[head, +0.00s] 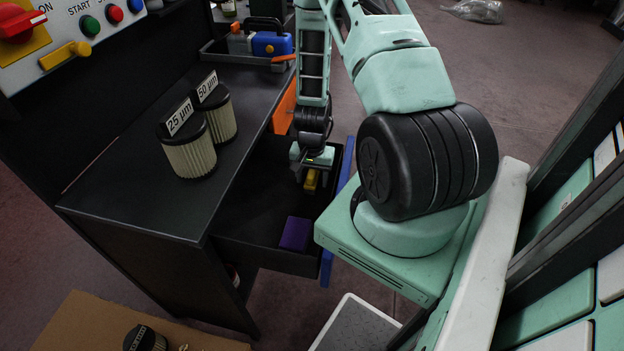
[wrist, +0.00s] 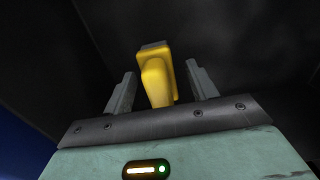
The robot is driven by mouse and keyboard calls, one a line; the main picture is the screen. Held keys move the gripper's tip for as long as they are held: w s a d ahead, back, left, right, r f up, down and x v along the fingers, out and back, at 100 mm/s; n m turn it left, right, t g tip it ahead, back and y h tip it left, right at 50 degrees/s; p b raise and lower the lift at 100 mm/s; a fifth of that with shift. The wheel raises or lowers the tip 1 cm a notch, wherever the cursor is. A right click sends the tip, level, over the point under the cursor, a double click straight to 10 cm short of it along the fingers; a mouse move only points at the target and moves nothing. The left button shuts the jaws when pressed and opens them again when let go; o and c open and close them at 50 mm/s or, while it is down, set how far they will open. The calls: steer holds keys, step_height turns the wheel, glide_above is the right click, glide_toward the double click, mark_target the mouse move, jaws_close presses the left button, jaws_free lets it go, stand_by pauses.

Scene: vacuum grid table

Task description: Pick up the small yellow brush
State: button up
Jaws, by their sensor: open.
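The small yellow brush (head: 311,181) lies in an open dark drawer (head: 245,215) under the table top. In the wrist view the brush (wrist: 157,80) shows a yellow handle pointing toward me and a yellow block with a greyish far edge. My gripper (wrist: 163,85) is open, with one finger on each side of the brush and visible gaps to it. In the head view my gripper (head: 312,166) reaches down into the drawer, just above the brush, and partly hides it.
A purple block (head: 296,234) lies in the drawer's near part. The drawer walls stand close around my gripper. Two filter cartridges (head: 187,150) (head: 215,110) stand on the table top (head: 130,190). A tray with a blue case (head: 271,44) sits at the back.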

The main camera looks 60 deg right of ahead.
steer(key=c, duration=1.2)
steer(key=shift+r, duration=0.15)
step_height(320, 180, up, 10)
steer(key=shift+f+p, duration=0.1)
steer(key=shift+p, duration=0.3)
